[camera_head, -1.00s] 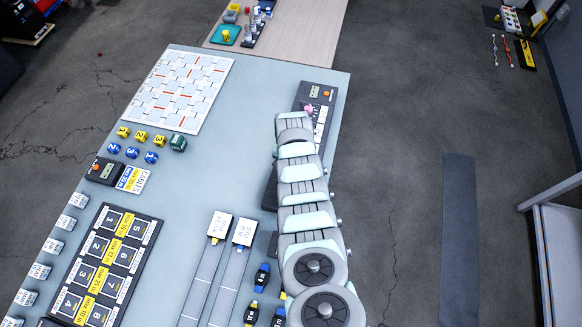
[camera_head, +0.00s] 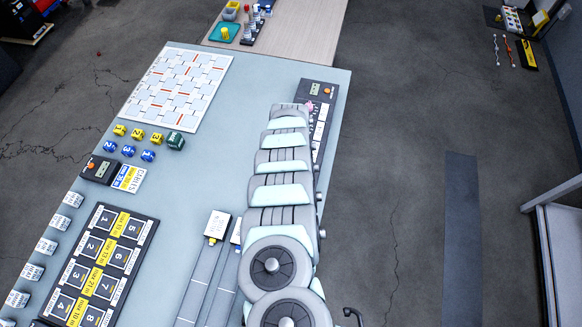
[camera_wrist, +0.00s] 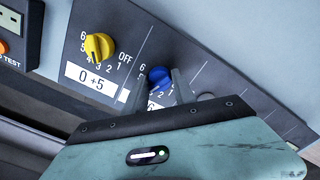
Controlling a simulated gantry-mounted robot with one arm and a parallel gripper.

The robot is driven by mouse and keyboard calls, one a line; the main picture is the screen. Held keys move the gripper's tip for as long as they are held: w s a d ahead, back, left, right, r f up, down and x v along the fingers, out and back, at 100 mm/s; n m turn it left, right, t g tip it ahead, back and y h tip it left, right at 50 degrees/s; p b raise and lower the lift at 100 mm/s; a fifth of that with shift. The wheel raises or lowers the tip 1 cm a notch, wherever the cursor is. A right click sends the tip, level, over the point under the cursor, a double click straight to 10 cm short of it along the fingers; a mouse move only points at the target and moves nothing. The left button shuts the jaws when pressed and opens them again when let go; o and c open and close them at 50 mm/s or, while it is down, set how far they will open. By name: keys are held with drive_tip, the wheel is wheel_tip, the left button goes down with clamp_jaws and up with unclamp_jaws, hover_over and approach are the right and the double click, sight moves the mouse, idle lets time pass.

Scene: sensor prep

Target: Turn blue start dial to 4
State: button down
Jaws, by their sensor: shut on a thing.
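The blue dial (camera_wrist: 160,76) sits on a dark control panel (camera_wrist: 215,72) in the wrist view. My gripper (camera_wrist: 160,90) has one finger on each side of the dial and is shut on it. A few printed numbers show around the dial, but its pointer and most of its scale are hidden by the fingers. A yellow dial (camera_wrist: 98,46) with its own scale and a "0 +5" label is to the left on the same panel. In the head view the panel (camera_head: 330,98) is at the table's far right, and my arm hides the blue dial.
A dark unit with an orange button (camera_wrist: 5,45) is at the wrist view's left edge. In the head view, several yellow and blue cubes (camera_head: 128,150), a white patterned board (camera_head: 178,88) and a numbered tray (camera_head: 150,225) lie left of my arm.

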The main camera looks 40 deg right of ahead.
drive_tip(key=shift+m+b, duration=0.3)
drive_tip(key=shift+m, duration=0.3)
drive_tip(key=c, duration=1)
unclamp_jaws()
wheel_tip(320, 180, up, 10)
drive_tip(key=shift+w+f, duration=0.1)
drive_tip(key=shift+f, duration=0.1)
drive_tip(key=shift+r+p, duration=0.3)
drive_tip(key=shift+r, duration=0.3)
